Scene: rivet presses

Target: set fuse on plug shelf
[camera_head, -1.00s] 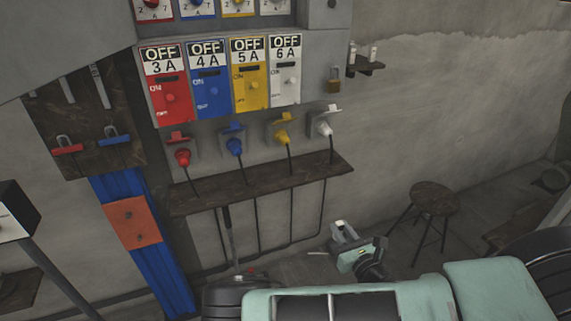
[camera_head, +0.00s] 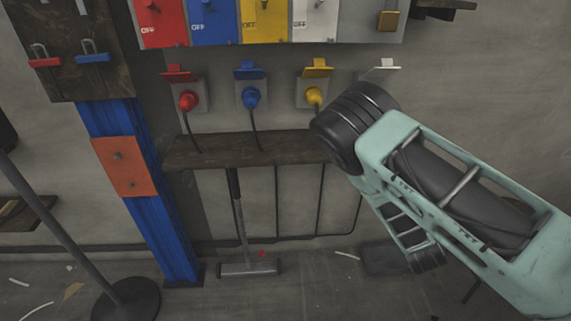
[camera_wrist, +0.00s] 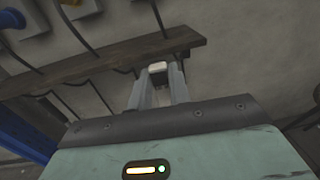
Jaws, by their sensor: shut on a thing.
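The plug shelf is a dark wooden board (camera_head: 240,151) on the wall below the row of plugs. Its right end is behind my arm in the head view. In the wrist view the shelf (camera_wrist: 100,57) runs across the upper part, with its right end just beyond my fingertips. My gripper (camera_wrist: 158,75) is shut on a small pale fuse (camera_wrist: 157,66), held at the fingertips. The fuse appears in front of the shelf's edge; I cannot tell whether they touch. The fuse and fingers are hidden in the head view.
Red (camera_head: 188,100), blue (camera_head: 251,97) and yellow (camera_head: 313,96) plugs sit above the shelf, their cables passing down by it. The white plug is mostly behind my arm. A padlock (camera_head: 388,20) hangs at upper right. A broom-like tool (camera_head: 247,268) stands below.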

